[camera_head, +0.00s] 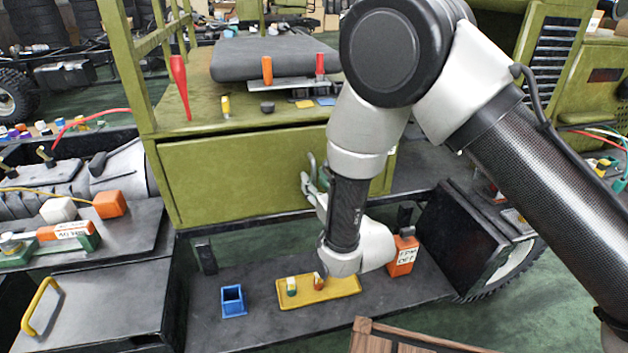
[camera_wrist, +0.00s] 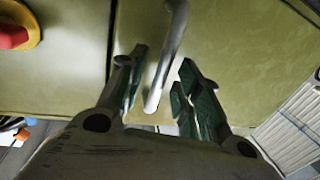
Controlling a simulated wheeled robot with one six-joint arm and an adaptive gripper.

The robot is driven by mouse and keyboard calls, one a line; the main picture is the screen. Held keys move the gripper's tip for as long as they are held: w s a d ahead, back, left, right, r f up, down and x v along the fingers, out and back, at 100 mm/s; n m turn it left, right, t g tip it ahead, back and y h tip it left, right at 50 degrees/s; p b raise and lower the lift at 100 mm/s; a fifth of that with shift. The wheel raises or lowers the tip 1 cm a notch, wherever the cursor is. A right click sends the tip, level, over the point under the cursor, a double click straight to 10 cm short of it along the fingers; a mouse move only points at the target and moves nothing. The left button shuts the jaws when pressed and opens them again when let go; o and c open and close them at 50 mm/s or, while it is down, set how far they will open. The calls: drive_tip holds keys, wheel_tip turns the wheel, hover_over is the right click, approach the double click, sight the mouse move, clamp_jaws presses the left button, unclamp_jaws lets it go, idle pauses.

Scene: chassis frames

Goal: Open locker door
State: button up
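The locker door (camera_head: 235,178) is a flat olive-green panel on the side of the green vehicle body in the head view. It appears closed, with dark seams along its edges. A grey metal bar handle (camera_wrist: 168,60) stands out from an olive panel in the wrist view. My gripper (camera_wrist: 162,85) has its two green-padded fingers apart, one on each side of the handle. Gaps show between the handle and both fingers. In the head view my gripper (camera_head: 312,182) is at the door's right part, and my arm hides some of that area.
Below the door, a dark shelf carries a blue open box (camera_head: 233,300), a yellow tray (camera_head: 335,287) with small items, and an orange container (camera_head: 402,257). A black box (camera_head: 465,240) stands at the right. A red knob (camera_wrist: 14,37) shows at left in the wrist view.

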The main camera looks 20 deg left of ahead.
drive_tip(key=shift+w+a, duration=0.45)
drive_tip(key=shift+w, duration=0.05)
clamp_jaws()
drive_tip(key=shift+s, duration=0.1)
